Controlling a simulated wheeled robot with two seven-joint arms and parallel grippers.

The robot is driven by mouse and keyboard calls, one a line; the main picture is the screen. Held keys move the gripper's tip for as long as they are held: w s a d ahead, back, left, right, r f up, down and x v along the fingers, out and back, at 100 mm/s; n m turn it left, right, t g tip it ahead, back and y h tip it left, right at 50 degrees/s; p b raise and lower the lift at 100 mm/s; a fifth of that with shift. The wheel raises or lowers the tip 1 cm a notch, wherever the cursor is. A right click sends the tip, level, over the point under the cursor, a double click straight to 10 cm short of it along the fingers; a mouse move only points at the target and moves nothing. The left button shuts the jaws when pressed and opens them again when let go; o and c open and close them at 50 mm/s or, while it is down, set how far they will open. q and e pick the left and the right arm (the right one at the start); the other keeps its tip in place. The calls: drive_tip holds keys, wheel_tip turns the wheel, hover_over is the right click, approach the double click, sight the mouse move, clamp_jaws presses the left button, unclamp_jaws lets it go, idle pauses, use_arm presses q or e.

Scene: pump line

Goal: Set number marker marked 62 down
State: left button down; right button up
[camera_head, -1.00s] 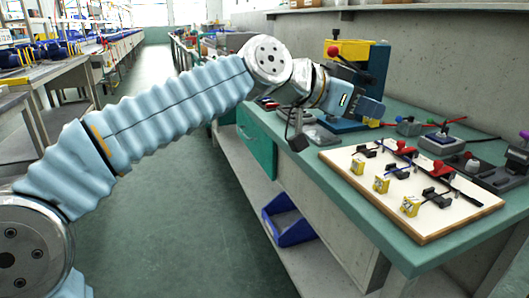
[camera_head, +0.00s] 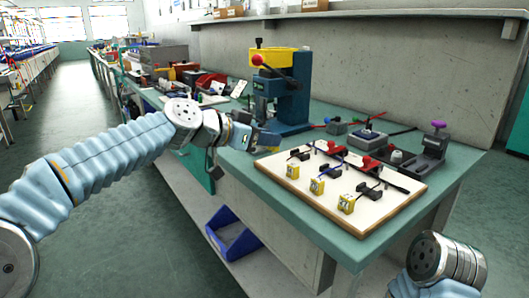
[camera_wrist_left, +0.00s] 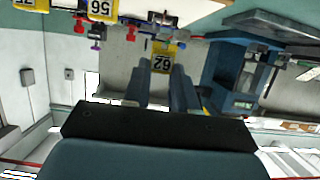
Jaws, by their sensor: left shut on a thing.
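The number marker marked 62 (camera_wrist_left: 163,62) is a small yellow block with black digits, seen upside down in the left wrist view. My left gripper (camera_wrist_left: 161,85) is shut on it, with a finger on each side. In the head view my left gripper (camera_head: 264,138) is above the green bench, near the white board's far left corner and in front of the blue press. Only a bit of yellow shows near its tips there, and the digits cannot be read. My right arm shows at the lower right; its gripper is out of view.
The white board (camera_head: 375,218) carries yellow markers (camera_head: 317,186), dark clamps and red-handled parts. The blue press (camera_head: 290,95) with a yellow top stands behind my left gripper. A grey fixture (camera_head: 430,150) is at the right. A blue bin (camera_head: 232,238) is on the lower shelf.

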sight(265, 167)
use_arm(q)
drive_tip(key=f, duration=0.2)
drive_tip(key=w+f+b, duration=0.1)
drive_tip(key=shift+a+f, duration=0.1)
drive_tip(key=shift+f, duration=0.45)
drive_tip(key=shift+s, duration=0.1)
drive_tip(key=shift+f, duration=0.15)
drive_tip(key=c, duration=0.9)
unclamp_jaws()
